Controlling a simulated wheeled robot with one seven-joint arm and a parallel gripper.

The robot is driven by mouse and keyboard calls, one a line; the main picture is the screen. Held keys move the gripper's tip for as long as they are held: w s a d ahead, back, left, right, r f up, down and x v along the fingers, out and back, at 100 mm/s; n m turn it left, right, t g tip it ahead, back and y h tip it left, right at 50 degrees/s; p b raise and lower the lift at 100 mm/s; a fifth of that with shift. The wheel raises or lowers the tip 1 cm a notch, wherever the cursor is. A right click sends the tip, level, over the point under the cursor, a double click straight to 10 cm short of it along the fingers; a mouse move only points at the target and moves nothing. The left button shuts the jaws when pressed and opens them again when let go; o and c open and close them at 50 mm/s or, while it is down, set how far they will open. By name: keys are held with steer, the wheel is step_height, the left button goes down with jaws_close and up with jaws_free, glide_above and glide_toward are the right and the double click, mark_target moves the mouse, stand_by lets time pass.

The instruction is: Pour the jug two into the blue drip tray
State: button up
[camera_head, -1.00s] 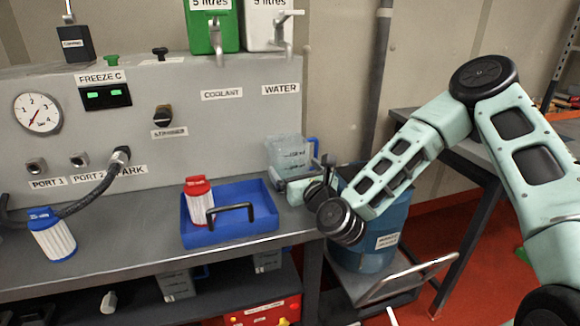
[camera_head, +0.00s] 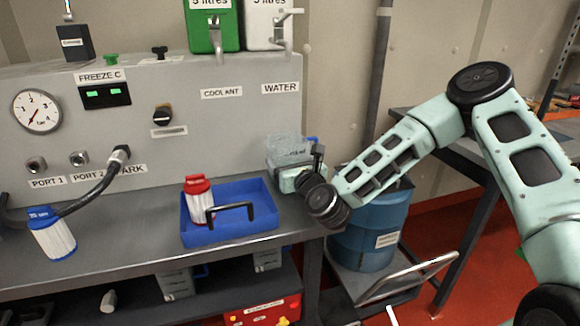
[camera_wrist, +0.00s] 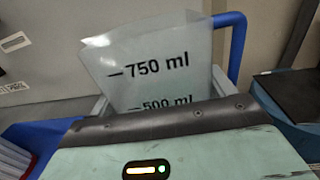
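A clear measuring jug (camera_head: 288,150) with a blue handle is behind and right of the blue drip tray (camera_head: 240,234). In the wrist view the jug (camera_wrist: 150,65) shows 750 ml and 500 ml marks, and its base is hidden by my wrist. My gripper (camera_head: 293,178) is shut on the jug, with a grey finger on each side. The jug looks slightly tilted in the head view; I cannot tell whether it touches the bench. The number of this jug is not readable. The tray sits on the bench, and its edge shows lower left in the wrist view (camera_wrist: 40,130).
A red-capped filter (camera_head: 199,200) stands in the tray beside its black handle. A blue-capped filter (camera_head: 52,234) stands at left. Other jugs (camera_head: 174,284) are on the lower shelf. A blue drum (camera_head: 370,235) is right of the bench. Coolant and water containers hang above.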

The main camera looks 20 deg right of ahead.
mark_target(294, 152)
steer(key=shift+r+p, duration=1.45)
steer(key=shift+r, duration=0.6)
